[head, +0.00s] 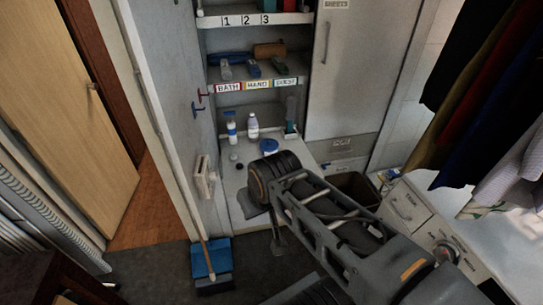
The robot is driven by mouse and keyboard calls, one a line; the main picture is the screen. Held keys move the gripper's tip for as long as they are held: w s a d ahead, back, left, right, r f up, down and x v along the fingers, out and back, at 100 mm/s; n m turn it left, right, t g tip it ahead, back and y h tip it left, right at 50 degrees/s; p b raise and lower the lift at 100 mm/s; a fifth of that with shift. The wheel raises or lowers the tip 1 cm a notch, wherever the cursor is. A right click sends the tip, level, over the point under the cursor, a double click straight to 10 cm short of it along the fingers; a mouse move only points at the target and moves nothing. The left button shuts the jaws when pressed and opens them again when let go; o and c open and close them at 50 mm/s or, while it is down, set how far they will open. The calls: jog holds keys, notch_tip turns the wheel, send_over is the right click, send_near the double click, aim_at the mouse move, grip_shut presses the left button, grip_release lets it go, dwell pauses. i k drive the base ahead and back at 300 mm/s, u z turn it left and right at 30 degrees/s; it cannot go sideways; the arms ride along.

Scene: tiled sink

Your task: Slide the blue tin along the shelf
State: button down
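A small round blue-and-white container (269,147) stands on the low white shelf surface of the open cupboard, and it looks like the blue tin. My arm's wrist is just in front of it and close to its lower edge in the picture. My gripper (268,222) hangs below the wrist, nearer to me than the tin and apart from it. Its fingers are dark and partly hidden by the wrist and arm, so how far they are apart is unclear.
A white bottle (252,127) and a blue-labelled bottle (231,127) stand left of the tin. A green-and-white bottle (291,115) stands to its right. Labelled shelves (254,87) lie above. A blue dustpan (211,262) is on the floor, and clothes (500,90) hang at right.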

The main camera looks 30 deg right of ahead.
aim_at(264, 154)
jog(key=z, duration=1.4)
jog(key=i, duration=0.6)
jog(key=u, duration=1.7)
jog(key=i, duration=0.5)
jog(key=u, duration=0.05)
